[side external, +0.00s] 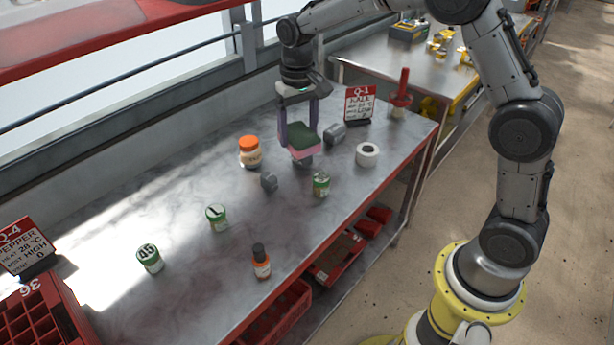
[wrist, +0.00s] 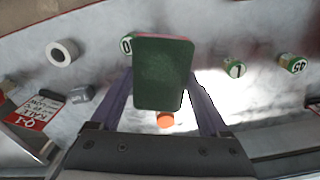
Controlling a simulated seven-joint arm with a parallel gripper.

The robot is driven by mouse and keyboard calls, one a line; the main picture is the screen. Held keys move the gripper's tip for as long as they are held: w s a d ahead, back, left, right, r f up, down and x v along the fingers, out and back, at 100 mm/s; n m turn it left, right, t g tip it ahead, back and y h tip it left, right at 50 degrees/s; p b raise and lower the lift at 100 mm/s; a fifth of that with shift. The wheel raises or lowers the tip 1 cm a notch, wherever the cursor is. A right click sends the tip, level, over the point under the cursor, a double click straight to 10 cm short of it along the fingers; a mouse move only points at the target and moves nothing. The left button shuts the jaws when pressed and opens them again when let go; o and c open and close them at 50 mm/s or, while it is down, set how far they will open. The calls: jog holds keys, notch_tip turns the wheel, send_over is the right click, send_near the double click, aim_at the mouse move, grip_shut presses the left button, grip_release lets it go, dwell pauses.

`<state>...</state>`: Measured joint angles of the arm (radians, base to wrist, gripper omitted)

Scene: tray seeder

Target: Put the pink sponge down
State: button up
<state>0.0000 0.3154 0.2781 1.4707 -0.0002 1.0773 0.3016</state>
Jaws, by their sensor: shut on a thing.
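The pink sponge (side external: 306,152) has a dark green top layer. My gripper (side external: 298,138) is shut on it, with one purple finger on each side. The sponge appears held above the metal table (side external: 190,260), among several small objects. In the wrist view the green face of the sponge (wrist: 163,75) fills the middle between the fingers, and only a thin pink edge shows at its far end. The sponge hides part of the table beneath it, including part of a grey piece just below it in the side view.
An orange-capped jar (side external: 250,152) stands left of the sponge. The Q-1 sign (side external: 359,104) stands behind. The table's front left has open room.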

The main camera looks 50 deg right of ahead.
jog(key=a+f+n, duration=0.3)
jog(key=a+f, duration=0.3)
jog(key=f, duration=0.1)
send_over(244, 197)
notch_tip(244, 197, down, 10)
jog(key=shift+r, duration=0.2)
jog(key=shift+w+f, duration=0.1)
jog(key=shift+f, duration=1.45)
jog(key=shift+f, duration=0.1)
jog(key=o, duration=1.2)
jog(key=shift+f, duration=0.1)
jog(key=shift+c, duration=0.2)
